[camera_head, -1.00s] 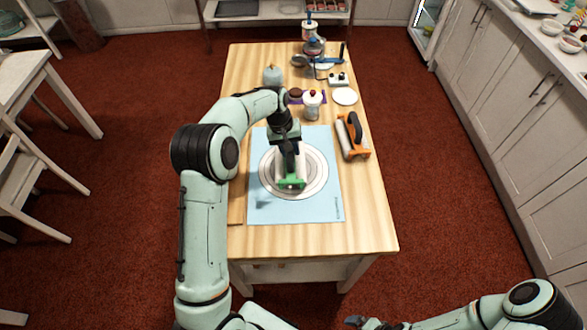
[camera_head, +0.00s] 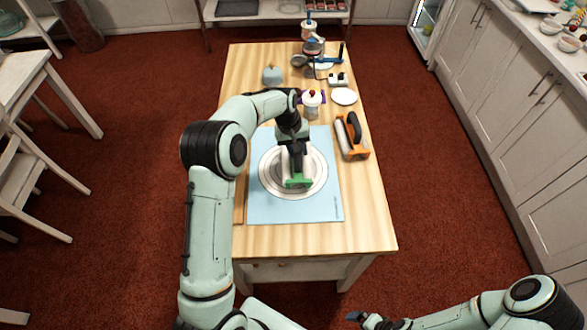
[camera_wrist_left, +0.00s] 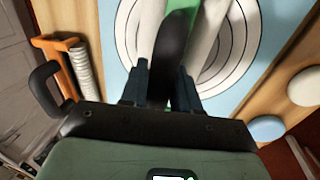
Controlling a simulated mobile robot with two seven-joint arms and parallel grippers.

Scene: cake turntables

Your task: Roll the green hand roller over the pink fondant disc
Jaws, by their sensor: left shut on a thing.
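The green hand roller (camera_head: 298,183) has a green frame, a dark handle and a pale cylinder. My left gripper (camera_head: 294,146) is shut on its handle and holds it over the ringed circles of the light blue mat (camera_head: 265,212). In the left wrist view, the fingers of my left gripper (camera_wrist_left: 163,76) straddle the dark handle, with the pale cylinder of the roller (camera_wrist_left: 204,32) beyond. I see no pink disc; the roller and gripper cover part of the circles. Whether the roller touches the mat I cannot tell. My right gripper (camera_head: 358,319) is at the bottom edge, small and away from the table.
An orange-framed roller (camera_head: 352,140) lies right of the mat. A shaker (camera_head: 312,106), a white plate (camera_head: 344,96) and a blue-grey jar (camera_head: 272,76) stand behind it. Several tools crowd the table's far end. The near end of the wooden table (camera_head: 315,240) is clear.

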